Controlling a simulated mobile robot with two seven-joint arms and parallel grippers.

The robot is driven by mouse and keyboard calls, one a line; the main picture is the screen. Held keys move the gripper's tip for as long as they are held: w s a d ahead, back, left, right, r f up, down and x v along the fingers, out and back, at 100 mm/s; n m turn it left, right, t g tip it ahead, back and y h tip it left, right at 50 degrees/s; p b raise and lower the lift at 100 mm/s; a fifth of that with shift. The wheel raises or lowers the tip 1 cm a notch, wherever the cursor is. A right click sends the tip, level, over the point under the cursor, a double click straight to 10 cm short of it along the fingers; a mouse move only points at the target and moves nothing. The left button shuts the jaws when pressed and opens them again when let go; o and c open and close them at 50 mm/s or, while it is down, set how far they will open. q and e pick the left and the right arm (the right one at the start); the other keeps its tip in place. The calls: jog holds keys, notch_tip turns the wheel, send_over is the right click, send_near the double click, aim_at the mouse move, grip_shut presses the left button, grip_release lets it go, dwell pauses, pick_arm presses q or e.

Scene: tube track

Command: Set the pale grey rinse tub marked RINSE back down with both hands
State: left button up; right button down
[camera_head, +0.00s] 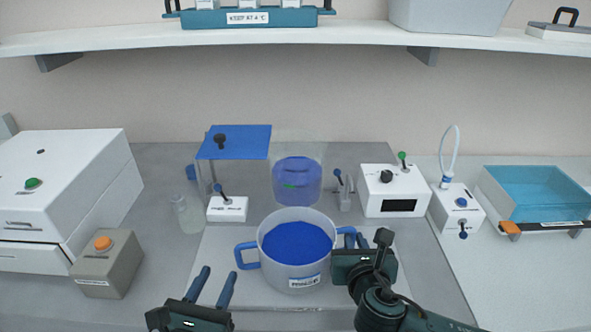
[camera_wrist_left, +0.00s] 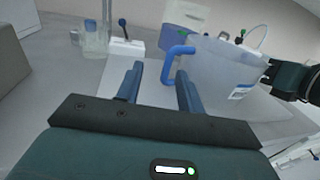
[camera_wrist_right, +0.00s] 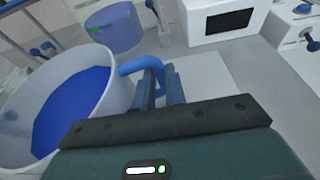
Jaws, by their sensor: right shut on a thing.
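The pale grey rinse tub (camera_head: 273,272) holds blue liquid and has a blue handle on each side. It is upright over the pale board in the middle of the bench; I cannot tell whether its base touches. My right gripper (camera_head: 356,240) is shut on the right handle, which also shows in the right wrist view (camera_wrist_right: 135,65). My left gripper (camera_head: 213,275) is open and empty, in front and left of the left handle (camera_head: 242,256). In the left wrist view the left handle (camera_wrist_left: 172,62) lies beyond the fingertips, apart from them.
A clear vessel with blue contents (camera_head: 297,180) stands behind the tub. A blue-topped stand (camera_head: 234,143) is behind left, a white display box (camera_head: 392,190) behind right. A grey box with an orange button (camera_head: 106,265) is at left. The pale board (camera_head: 222,262) has bare room beside the tub.

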jog(key=c, duration=1.4)
grip_release()
jog(key=shift+r, duration=0.1)
jog(key=shift+o, duration=0.2)
jog(key=shift+s, duration=0.1)
jog(key=v, duration=1.3)
